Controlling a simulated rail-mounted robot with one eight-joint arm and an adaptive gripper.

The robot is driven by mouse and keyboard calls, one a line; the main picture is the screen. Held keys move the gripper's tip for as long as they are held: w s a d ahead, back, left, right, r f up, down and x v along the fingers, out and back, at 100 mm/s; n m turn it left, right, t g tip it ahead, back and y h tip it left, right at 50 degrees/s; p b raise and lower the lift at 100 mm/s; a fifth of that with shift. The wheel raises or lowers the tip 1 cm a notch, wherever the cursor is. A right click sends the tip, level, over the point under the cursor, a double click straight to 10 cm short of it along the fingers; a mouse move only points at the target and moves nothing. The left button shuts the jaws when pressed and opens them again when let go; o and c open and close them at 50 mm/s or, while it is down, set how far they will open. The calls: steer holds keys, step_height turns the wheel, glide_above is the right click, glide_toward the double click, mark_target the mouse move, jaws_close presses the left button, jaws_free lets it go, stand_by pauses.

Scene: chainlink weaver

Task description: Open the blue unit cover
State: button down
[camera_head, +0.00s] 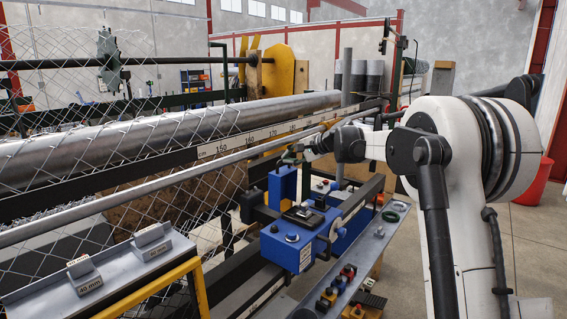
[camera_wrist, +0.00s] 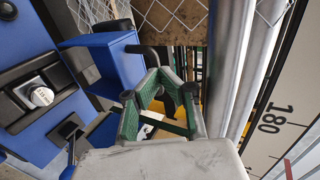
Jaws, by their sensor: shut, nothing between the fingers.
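The blue unit (camera_head: 300,235) stands on the machine's rail in the middle of the head view, with a black handle-like piece, a knob and switches on it. A taller blue block, seemingly its cover (camera_head: 283,186), rises at its back and looks closed, though I cannot be sure. In the wrist view the blue unit (camera_wrist: 55,120) fills the left side, and a blue box part (camera_wrist: 110,58) lies just left of my fingers. My gripper (camera_head: 293,156) is shut and empty, above the tall blue block. Its green-padded fingers also show in the wrist view (camera_wrist: 158,68); contact with the blue part is unclear.
A long metal roller (camera_head: 120,145) and a numbered ruler bar (camera_head: 215,150) run behind the unit. Chain-link mesh (camera_head: 110,110) hangs at left. A grey shelf with buttons (camera_head: 345,280) lies in front. A red bin (camera_head: 537,182) stands at right.

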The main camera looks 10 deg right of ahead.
steer(key=shift+w+a, duration=0.1)
steer(key=shift+w, duration=0.3)
steer(key=shift+s, duration=0.1)
steer(key=w+a+r+b+v, duration=0.1)
steer(key=r+b+v, duration=0.1)
steer(key=v, duration=1.2)
steer(key=s+a+f+n+g+h+b, duration=0.15)
steer(key=s+a+f+b, duration=0.35)
steer(key=s, duration=0.7)
steer(key=s+a+f+n+h+b, duration=0.1)
steer(key=s+a+f+n+h, duration=0.15)
steer(key=s+f, duration=0.7)
steer(key=s+f+n+h+b, duration=0.2)
steer(key=s+f+n, duration=0.1)
steer(key=s+f, duration=0.6)
steer(key=s+f+n+h+b, duration=0.2)
steer(key=s+f, duration=0.7)
steer(key=s, duration=0.9)
steer(key=shift+f+n+g+b, duration=0.3)
steer(key=shift+n+g+b, duration=0.1)
steer(key=shift+b, duration=0.15)
